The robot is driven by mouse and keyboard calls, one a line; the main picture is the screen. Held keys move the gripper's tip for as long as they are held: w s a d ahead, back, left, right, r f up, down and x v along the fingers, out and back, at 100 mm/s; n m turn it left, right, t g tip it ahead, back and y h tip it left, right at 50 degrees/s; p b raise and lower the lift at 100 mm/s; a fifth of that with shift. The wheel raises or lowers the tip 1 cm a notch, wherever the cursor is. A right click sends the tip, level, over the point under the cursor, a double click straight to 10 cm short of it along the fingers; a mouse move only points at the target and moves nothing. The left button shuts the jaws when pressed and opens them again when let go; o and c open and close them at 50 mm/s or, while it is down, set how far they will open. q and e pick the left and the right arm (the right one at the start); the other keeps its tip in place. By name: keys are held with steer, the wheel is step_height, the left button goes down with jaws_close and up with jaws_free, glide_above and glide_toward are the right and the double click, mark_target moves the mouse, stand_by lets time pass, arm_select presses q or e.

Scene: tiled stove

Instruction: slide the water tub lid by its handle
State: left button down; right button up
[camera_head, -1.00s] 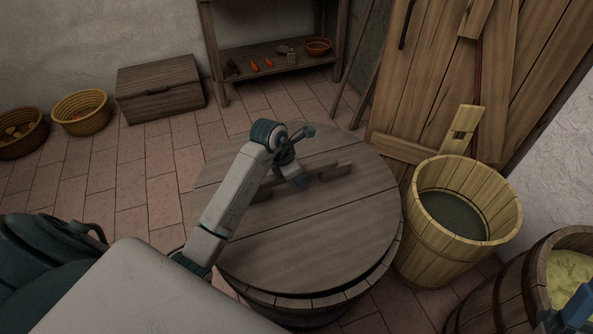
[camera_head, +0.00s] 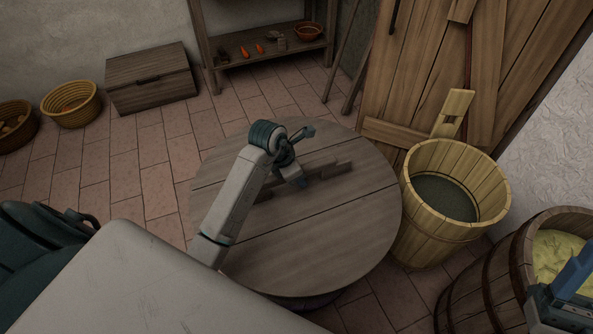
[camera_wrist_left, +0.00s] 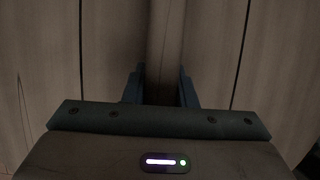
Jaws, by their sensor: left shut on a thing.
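The round wooden lid (camera_head: 310,235) lies flat on the water tub (camera_head: 300,302). Only a small dark part of the tub shows under the lid's near edge. The lid's wooden bar handle (camera_head: 335,172) runs across its top. My left gripper (camera_head: 297,180) comes down over the handle and is shut on it. In the left wrist view, the handle (camera_wrist_left: 164,45) passes between the fingers (camera_wrist_left: 161,88), over the lid's planks (camera_wrist_left: 115,55). Part of my blue right gripper (camera_head: 572,280) shows at the right edge; its fingertips are unclear.
A wooden bucket (camera_head: 432,235) stands close to the lid's right side. A barrel with yellowish contents (camera_head: 490,275) is at the lower right. A plank door (camera_head: 430,60) is behind. A chest (camera_head: 150,85), baskets (camera_head: 70,112) and a shelf (camera_head: 262,58) stand farther back.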

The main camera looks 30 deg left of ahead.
arm_select(q)
steer(key=shift+d, duration=0.1)
steer(key=c, duration=1.1)
jaws_free()
steer(key=shift+r, duration=0.1)
steer(key=p+v, duration=0.1)
steer(key=v, duration=0.8)
steer(key=shift+s+r+p, duration=0.1)
steer(key=shift+r+p, duration=0.15)
steer(key=shift+p, duration=0.15)
steer(key=shift+s+a+r, duration=0.2)
steer(key=shift+a+r, duration=0.15)
steer(key=shift+r, duration=0.2)
